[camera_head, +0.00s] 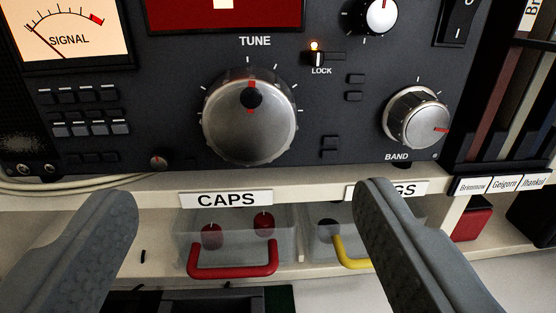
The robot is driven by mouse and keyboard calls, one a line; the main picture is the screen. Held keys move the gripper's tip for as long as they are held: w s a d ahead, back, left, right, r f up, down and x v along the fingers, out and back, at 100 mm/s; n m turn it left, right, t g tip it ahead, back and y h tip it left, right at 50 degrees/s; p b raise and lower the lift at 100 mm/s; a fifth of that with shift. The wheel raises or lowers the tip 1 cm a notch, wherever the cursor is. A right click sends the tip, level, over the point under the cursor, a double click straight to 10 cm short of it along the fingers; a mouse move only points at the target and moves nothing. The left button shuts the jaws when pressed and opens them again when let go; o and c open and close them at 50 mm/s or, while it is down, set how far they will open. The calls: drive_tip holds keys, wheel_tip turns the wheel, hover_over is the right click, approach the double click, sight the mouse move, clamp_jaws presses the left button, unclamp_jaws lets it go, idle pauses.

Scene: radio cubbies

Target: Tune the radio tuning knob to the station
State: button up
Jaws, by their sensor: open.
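The radio (330,110) has a dark front panel that fills the upper part of the head camera view. Its large silver tuning knob (270,130) sits under the TUNE label, with a dark dimple and red marks near its top; the upper mark points about straight up. A red display (270,14) is partly cut off above it, so its scale cannot be read in full.
Below the radio, a shelf holds a clear CAPS drawer with a red handle (234,272) and another with a yellow handle (348,254). The BAND knob (417,118) is right of the tuning knob. Books (515,90) stand at far right. A signal meter (66,32) is upper left.

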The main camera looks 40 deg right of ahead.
sight(250, 131)
drive_tip(key=shift+x, duration=3.8)
drive_tip(key=c, duration=1)
